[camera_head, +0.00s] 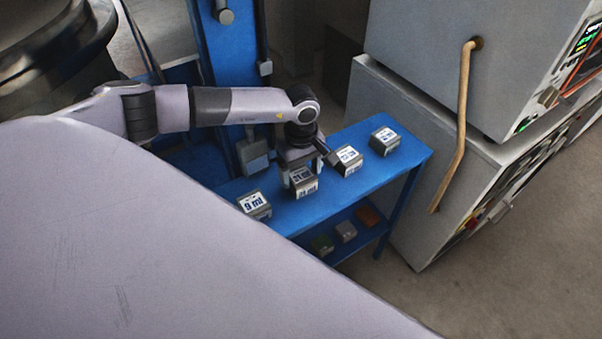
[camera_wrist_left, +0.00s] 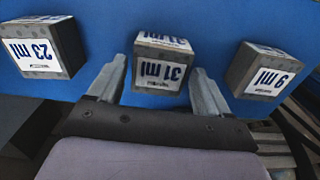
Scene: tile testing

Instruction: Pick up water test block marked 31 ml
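The water test block marked 31 ml (camera_wrist_left: 160,68) is a grey block with white labels on its top and side. In the head view the block (camera_head: 304,186) stands on the blue table (camera_head: 330,199), partly covered by my gripper. My left gripper (camera_head: 301,176) is at this block. In the left wrist view the left gripper's two fingers (camera_wrist_left: 158,90) are apart, one on each side of the block's near end, with gaps visible. My right gripper is in neither view.
On the table, the 9 ml block (camera_head: 255,204) stands to the left and another block (camera_head: 346,160) close to the right; the wrist view shows a 23 ml block (camera_wrist_left: 42,48). A further block (camera_head: 384,141) stands farther right. Grey machines (camera_head: 400,150) stand beyond the table.

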